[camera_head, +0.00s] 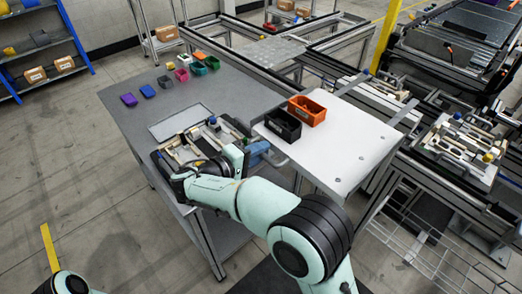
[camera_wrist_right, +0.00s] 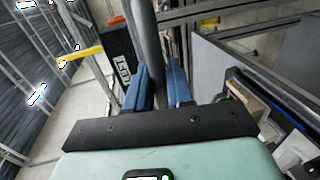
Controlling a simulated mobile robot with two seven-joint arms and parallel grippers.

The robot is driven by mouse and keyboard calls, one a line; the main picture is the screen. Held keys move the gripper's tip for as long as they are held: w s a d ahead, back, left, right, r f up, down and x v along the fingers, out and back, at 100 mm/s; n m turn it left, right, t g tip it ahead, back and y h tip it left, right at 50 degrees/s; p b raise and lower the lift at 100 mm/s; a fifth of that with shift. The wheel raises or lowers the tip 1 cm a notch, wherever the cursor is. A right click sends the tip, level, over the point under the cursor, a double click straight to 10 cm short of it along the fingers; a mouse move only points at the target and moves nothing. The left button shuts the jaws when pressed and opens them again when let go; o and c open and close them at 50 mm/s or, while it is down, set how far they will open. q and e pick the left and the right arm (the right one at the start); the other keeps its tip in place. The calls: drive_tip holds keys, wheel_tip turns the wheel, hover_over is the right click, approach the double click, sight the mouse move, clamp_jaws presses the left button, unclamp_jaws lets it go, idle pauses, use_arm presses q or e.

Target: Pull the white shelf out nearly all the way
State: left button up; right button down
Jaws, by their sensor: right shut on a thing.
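The white shelf (camera_head: 342,150) is a flat white board right of the grey table, with an orange bin (camera_head: 307,110) and a black bin (camera_head: 283,125) on it. A grey bar handle (camera_head: 278,160) is at its near left corner. My right gripper (camera_head: 258,152) is at this handle, its blue fingers shut on the bar. In the right wrist view the bar (camera_wrist_right: 148,40) runs between the blue fingers (camera_wrist_right: 163,82). My left gripper is out of view; only a bit of my left arm shows at the bottom left.
The grey table (camera_head: 135,118) holds several small coloured bins and a pallet fixture (camera_head: 190,147) beside my right wrist. A second fixture (camera_head: 460,150) stands on a metal frame at right. Floor is free at left.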

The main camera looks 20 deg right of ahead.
drive_tip(key=c, duration=1.1)
unclamp_jaws()
drive_tip(key=shift+c, duration=0.2)
drive_tip(key=v, duration=1.3)
drive_tip(key=shift+a, duration=0.2)
drive_tip(key=shift+s, duration=0.15)
